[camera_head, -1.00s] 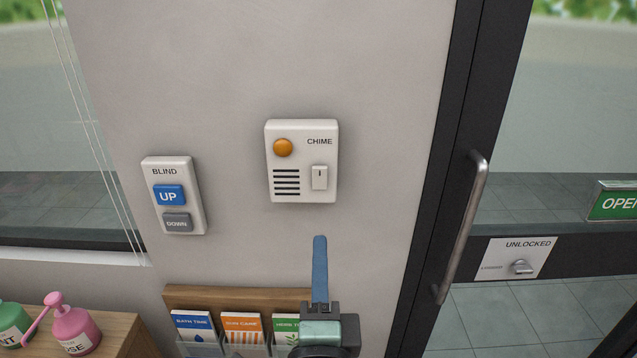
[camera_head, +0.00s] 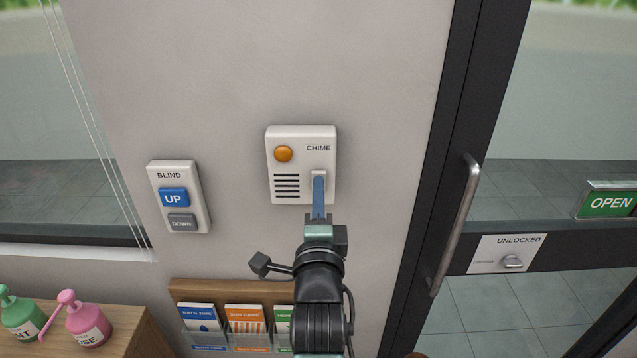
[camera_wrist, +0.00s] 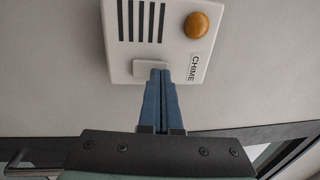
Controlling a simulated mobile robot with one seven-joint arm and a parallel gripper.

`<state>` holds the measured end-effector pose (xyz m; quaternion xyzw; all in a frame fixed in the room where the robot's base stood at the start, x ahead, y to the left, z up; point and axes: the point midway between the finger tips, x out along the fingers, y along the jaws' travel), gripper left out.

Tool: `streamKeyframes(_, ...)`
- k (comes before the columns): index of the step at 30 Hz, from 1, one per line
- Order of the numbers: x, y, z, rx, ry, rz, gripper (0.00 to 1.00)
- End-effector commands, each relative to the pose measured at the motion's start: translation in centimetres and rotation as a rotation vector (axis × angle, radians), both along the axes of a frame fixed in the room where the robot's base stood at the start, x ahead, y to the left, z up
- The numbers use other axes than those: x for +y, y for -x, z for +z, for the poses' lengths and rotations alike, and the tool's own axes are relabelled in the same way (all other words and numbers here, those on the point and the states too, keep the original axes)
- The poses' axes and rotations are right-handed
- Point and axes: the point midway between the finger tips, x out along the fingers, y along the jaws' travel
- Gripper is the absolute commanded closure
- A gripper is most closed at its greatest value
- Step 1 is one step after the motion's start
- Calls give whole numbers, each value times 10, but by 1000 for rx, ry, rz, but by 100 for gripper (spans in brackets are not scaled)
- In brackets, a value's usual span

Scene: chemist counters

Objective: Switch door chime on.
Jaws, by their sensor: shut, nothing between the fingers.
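The white chime box (camera_head: 301,136) is on the wall between the window and the door. It has an orange round lamp (camera_head: 283,154), a slotted grille and a white rocker switch (camera_head: 319,175) at its lower right. My gripper (camera_head: 319,180) is shut and empty, its blue fingers pointing at the switch and covering its lower part. In the wrist view the fingertips (camera_wrist: 160,72) overlap the edge of the switch (camera_wrist: 151,68); whether they touch it I cannot tell. The lamp also shows in the wrist view (camera_wrist: 197,25).
A blind control (camera_head: 178,196) with UP and DOWN buttons is left of the chime. A leaflet rack (camera_head: 230,289) is below. The door handle (camera_head: 456,225) and dark door frame stand to the right. Pump bottles (camera_head: 86,322) are at lower left.

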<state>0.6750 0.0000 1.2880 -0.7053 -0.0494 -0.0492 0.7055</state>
Motion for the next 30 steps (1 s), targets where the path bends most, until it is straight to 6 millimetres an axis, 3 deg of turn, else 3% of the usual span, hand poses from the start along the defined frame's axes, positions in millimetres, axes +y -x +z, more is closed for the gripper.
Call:
streamKeyframes(14, 0, -5, 1, 1, 0, 0, 100)
streamKeyframes(20, 0, -11, 11, 67, 0, 0, 100)
streamKeyframes(21, 0, -11, 3, 65, 1, -1, 100)
streamKeyframes(30, -1, -11, 4, 63, 0, -1, 100)
